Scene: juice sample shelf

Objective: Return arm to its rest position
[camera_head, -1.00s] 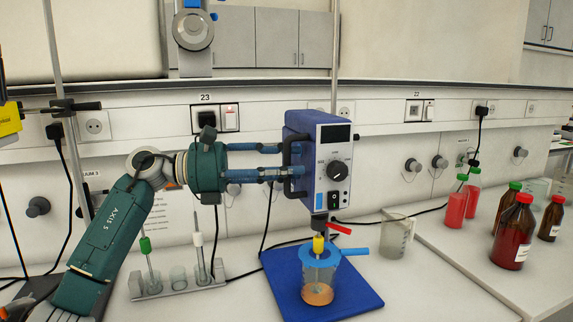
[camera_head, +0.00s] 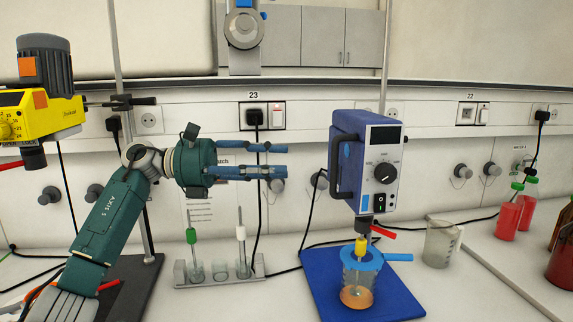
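My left arm comes in from the lower left, and its gripper (camera_head: 282,160) points right with its blue fingers spread apart and nothing between them. A clear gap separates the fingertips from the blue stirrer box (camera_head: 350,160) with its black handle, dial and display. Below that box a beaker (camera_head: 357,292) with a blue clamp ring and some orange liquid stands on a blue base plate (camera_head: 400,301). My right gripper is not in the picture.
A yellow stirrer unit (camera_head: 50,117) hangs at the left. A grey rack (camera_head: 217,281) with upright probes stands below my gripper. An empty glass beaker (camera_head: 439,245) and red-filled bottles (camera_head: 508,221) stand to the right. The bench between the glass beaker and the bottles is mostly clear.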

